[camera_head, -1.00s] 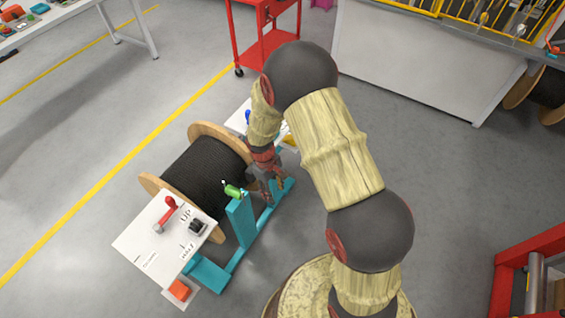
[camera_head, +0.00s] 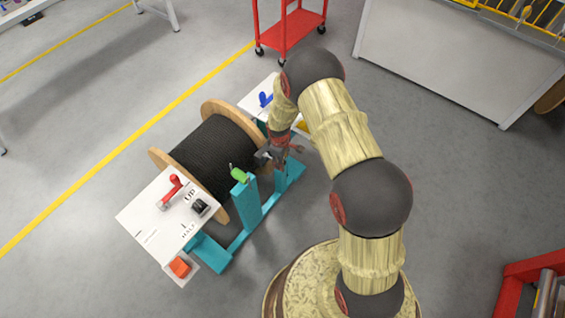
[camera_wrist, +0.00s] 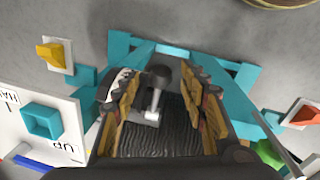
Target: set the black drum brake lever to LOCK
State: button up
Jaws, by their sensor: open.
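The black cable drum (camera_head: 212,155) with wooden flanges sits in a teal stand (camera_head: 248,205). My gripper (camera_head: 272,154) is over the near side of the drum's far end, beside the stand. In the wrist view my gripper (camera_wrist: 158,88) is open, with one finger on each side of a lever (camera_wrist: 155,104) that has a grey shaft and a black knob. Neither finger visibly touches it; I cannot tell the depth. A black-and-white label plate (camera_wrist: 119,86) is partly hidden by the left finger, and its words are unreadable. The lever is hidden in the head view.
A white panel (camera_head: 150,227) with a red lever (camera_head: 173,184) and a black switch (camera_head: 200,206) is at the stand's near end. Another panel with a blue lever (camera_head: 265,99) is at the far end. A green handle (camera_head: 239,175) tops a stand post. A red cart (camera_head: 290,28) stands behind.

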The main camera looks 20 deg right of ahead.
jog(key=shift+w+f, duration=0.1)
jog(key=shift+f, duration=0.6)
jog(key=c, duration=0.3)
jog(key=c, duration=0.8)
grip_shut()
